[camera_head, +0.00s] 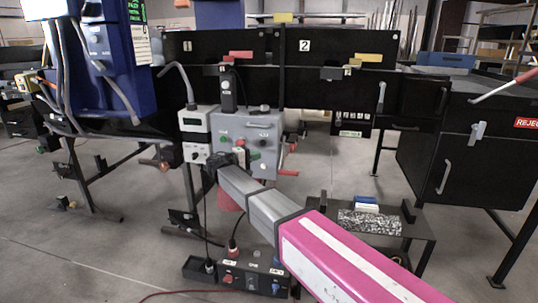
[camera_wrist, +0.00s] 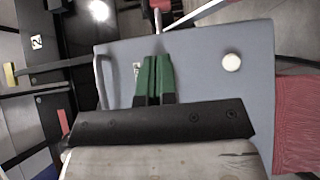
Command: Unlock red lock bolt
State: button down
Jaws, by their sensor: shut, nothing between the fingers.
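A red bolt handle (camera_head: 240,55) sits on the black panel marked 1. The red piece at the left edge of the wrist view (camera_wrist: 62,121) may be this same handle. My gripper (camera_head: 239,151) is in front of the grey control box (camera_head: 271,132), well below the red handle. In the wrist view its green fingers (camera_wrist: 156,58) are together and empty, in front of the box's grey face (camera_wrist: 198,65). Whether they touch the box I cannot tell.
A yellow handle (camera_head: 362,57) sits on panel 2. A red lever (camera_head: 287,173) sticks out at the box's lower right. A white instrument (camera_head: 195,133) stands left of the box. A low table (camera_head: 405,227) and a socket block (camera_head: 252,276) are below. A blue machine (camera_head: 110,60) stands left.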

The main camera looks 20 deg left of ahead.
aim_at(291, 152)
jog(key=x, duration=0.9)
jog(key=shift+w+d, duration=0.1)
jog(key=shift+d, duration=1.2)
jog(key=shift+w+d, duration=0.15)
jog(key=shift+d, duration=0.6)
jog(key=d, duration=0.3)
jog(key=shift+w+d, duration=0.1)
jog(key=shift+w, duration=0.1)
